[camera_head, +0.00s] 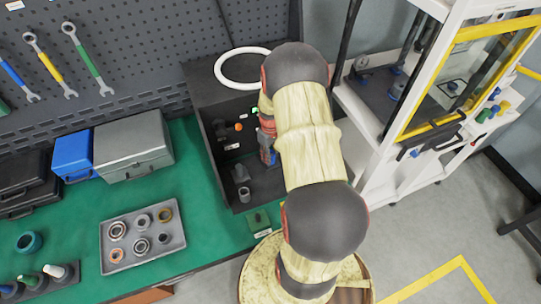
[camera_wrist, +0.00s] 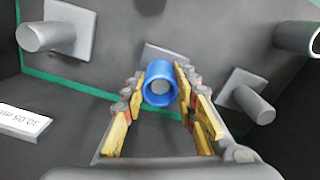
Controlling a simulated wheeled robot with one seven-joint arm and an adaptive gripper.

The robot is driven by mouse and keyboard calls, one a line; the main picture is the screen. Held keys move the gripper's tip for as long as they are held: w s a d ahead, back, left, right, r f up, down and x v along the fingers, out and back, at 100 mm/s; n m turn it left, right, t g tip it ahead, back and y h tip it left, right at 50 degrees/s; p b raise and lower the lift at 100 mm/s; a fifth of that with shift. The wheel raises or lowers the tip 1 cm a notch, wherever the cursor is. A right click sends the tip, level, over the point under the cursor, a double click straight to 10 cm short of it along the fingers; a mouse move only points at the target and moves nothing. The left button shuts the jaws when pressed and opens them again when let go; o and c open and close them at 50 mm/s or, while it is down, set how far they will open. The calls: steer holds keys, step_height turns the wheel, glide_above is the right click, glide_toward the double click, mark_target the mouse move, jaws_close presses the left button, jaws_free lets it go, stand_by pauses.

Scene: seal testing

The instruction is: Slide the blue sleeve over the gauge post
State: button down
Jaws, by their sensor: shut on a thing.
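My gripper (camera_wrist: 160,88) is shut on the blue sleeve (camera_wrist: 160,69), which sits between the yellow-padded fingertips with its open end facing the wrist camera. A round grey end, apparently the gauge post (camera_wrist: 161,92), shows inside the sleeve's bore. A grey base plate (camera_wrist: 165,53) shows just behind the sleeve. I cannot tell how far the sleeve is over the post or whether it touches the plate. In the head view, a bit of blue shows by my gripper (camera_head: 268,145) at the dark box, and my arm hides most of this spot.
Other grey posts surround the gripper: at upper left (camera_wrist: 45,37), lower right (camera_wrist: 252,107) and upper right (camera_wrist: 298,38). The dark open box (camera_head: 215,165) stands on the green bench. A tray of rings (camera_head: 178,243) and toolboxes (camera_head: 133,145) lie left. A white cabinet (camera_head: 385,165) stands right.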

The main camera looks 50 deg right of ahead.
steer(key=c, duration=1.3)
jaws_free()
steer(key=shift+r, duration=0.1)
step_height(320, 180, up, 9)
steer(key=p, duration=0.6)
